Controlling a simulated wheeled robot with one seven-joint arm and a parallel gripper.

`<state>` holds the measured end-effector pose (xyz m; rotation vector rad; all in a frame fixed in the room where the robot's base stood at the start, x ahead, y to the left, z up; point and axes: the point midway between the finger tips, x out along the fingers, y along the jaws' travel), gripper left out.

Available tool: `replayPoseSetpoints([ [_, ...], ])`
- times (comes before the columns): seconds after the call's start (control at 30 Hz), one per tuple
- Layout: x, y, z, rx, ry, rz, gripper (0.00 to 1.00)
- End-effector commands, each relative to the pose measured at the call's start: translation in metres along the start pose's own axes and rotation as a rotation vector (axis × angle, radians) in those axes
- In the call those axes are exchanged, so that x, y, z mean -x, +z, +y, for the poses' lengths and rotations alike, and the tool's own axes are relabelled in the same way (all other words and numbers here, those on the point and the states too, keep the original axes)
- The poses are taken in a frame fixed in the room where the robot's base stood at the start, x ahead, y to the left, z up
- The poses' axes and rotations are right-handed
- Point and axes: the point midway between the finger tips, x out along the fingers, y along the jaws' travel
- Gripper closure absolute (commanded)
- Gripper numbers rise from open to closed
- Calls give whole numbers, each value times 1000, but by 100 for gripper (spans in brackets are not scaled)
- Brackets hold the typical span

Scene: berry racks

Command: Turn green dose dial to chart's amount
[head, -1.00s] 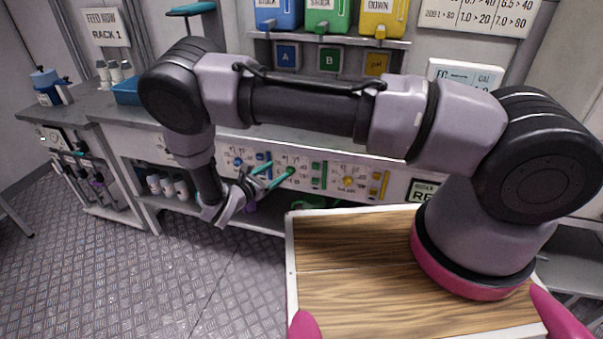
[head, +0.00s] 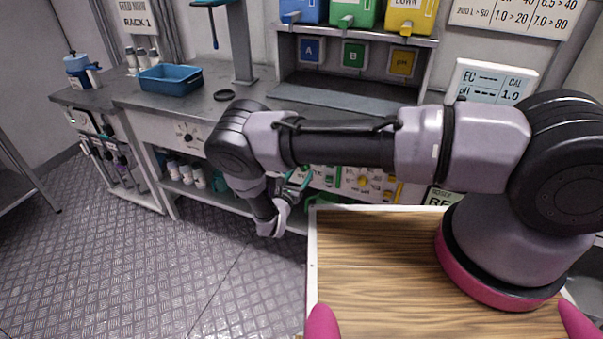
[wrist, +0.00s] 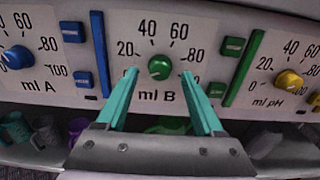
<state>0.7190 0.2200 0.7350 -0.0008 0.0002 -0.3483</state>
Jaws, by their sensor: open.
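The green dose dial (wrist: 160,67) sits on the white panel marked "ml B", with a scale of 20, 40, 60, 80 around it. Its exact setting is hard to read. My gripper (wrist: 159,80) is open in the wrist view, its two teal fingers on either side just below the dial, with nothing between them. I cannot tell whether the fingertips touch the panel. In the head view my wrist largely hides the dial. The chart (head: 525,17) on the back wall is cut off at the top; "1.0 > 20" and "7.0 > 80" are legible.
A blue dial (wrist: 17,58) marked "ml A" is to the left and a yellow dial (wrist: 289,80) marked "ml pH" to the right. Green buttons (wrist: 234,46) and a green bar flank the green dial's right. A meter (head: 490,82) shows dashes for EC and pH.

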Motion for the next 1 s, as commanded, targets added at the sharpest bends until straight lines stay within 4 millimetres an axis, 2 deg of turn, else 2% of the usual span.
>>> replayPoseSetpoints([
  [0.17,-14,0,0,-1,0,0,31],
  [0.43,-15,0,0,-1,0,0,31],
  [0.47,-15,0,0,-1,0,0,35],
  [0.5,-15,0,0,-1,0,0,50],
  [0.63,-15,0,0,-1,0,0,100],
  [1.0,-14,0,0,-47,1,-1,100],
])
